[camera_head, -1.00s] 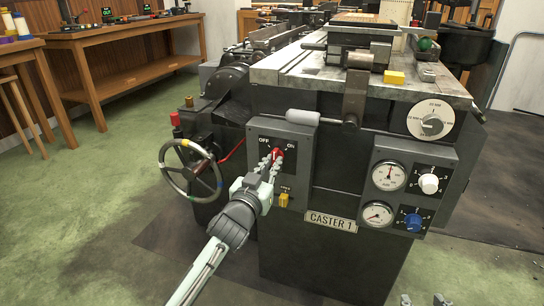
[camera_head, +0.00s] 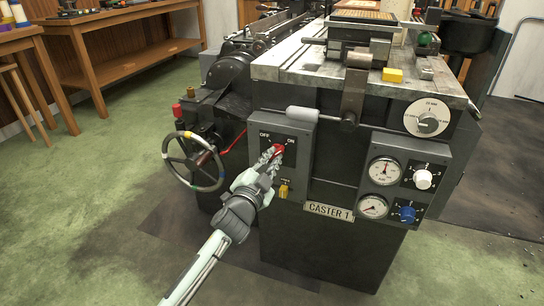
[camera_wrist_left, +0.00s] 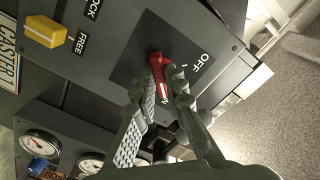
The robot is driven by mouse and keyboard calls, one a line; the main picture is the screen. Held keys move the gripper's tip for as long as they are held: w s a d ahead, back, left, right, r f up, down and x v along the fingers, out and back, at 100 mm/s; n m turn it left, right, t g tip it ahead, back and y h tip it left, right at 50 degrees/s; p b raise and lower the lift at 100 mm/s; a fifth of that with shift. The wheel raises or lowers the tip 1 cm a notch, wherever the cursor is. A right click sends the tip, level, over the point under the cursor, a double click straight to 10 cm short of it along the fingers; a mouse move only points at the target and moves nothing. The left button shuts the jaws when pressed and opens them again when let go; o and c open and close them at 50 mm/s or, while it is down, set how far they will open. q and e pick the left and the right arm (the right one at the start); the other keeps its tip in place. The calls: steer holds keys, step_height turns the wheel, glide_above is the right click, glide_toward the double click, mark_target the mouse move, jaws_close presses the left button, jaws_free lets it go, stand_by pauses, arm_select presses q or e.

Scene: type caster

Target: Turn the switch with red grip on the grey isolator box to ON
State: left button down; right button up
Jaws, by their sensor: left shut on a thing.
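The grey isolator box (camera_head: 298,178) is on the front of the machine, marked OFF at upper left and ON at upper right. Its switch with red grip (camera_head: 279,149) also shows in the left wrist view (camera_wrist_left: 156,65). There the grip runs from its hub towards the partly hidden ON lettering, away from OFF. My left gripper (camera_head: 273,157) is shut on the red grip, with a ribbed finger on each side in the left wrist view (camera_wrist_left: 164,88). The fingers hide part of the grip. My right gripper is not in view.
A yellow LOCK/FREE tab (camera_head: 284,191) sits low on the box. A handwheel (camera_head: 193,161) stands to the left. A grey cylindrical handle (camera_head: 302,114) juts out just above the box. A gauge panel (camera_head: 400,178) is to the right. The floor in front is clear.

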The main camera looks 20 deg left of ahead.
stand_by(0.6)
arm_select(q)
steer(key=c, duration=1.6)
jaws_free()
steer(key=shift+s, duration=0.1)
steer(key=s, duration=1.1)
steer(key=shift+s+a, duration=0.2)
steer(key=shift+s, duration=0.2)
